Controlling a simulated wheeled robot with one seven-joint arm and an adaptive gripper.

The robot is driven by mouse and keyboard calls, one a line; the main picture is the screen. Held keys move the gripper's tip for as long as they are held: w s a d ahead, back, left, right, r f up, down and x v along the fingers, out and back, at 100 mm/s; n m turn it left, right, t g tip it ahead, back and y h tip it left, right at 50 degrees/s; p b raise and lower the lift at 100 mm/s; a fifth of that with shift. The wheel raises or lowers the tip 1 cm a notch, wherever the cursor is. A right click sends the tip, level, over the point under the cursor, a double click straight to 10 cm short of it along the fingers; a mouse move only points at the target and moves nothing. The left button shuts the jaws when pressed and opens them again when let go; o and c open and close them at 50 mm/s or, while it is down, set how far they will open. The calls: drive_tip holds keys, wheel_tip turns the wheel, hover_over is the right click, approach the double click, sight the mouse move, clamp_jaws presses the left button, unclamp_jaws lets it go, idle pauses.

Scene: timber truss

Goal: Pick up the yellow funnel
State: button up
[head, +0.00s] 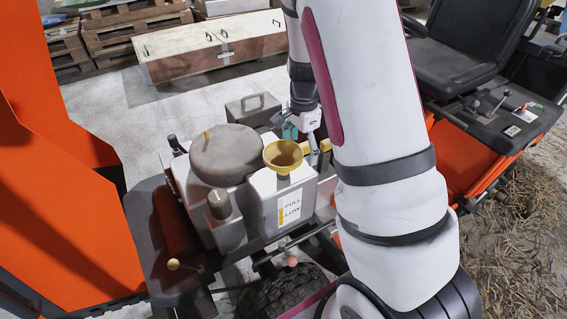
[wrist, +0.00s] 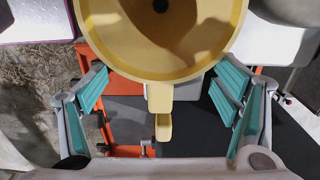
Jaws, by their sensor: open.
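The yellow funnel (head: 283,155) sits upright on top of the light grey tank with the level label, its wide mouth facing up. In the wrist view the funnel (wrist: 165,35) fills the top middle, and a yellow tab at its rim points down between my fingers. My gripper (head: 303,130) is behind and slightly right of the funnel in the head view, partly hidden by my arm. In the wrist view my gripper (wrist: 164,85) is open, with teal finger pads apart on both sides of the tab. I cannot tell whether either finger touches it.
A round grey lid (head: 223,155) stands left of the funnel, close to it. A dark grey case (head: 252,109) with a handle is behind. An orange panel (head: 50,150) rises at left. A black seat (head: 450,65) is at right. Open concrete floor lies behind.

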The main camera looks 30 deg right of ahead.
clamp_jaws()
drive_tip(key=shift+r, duration=0.15)
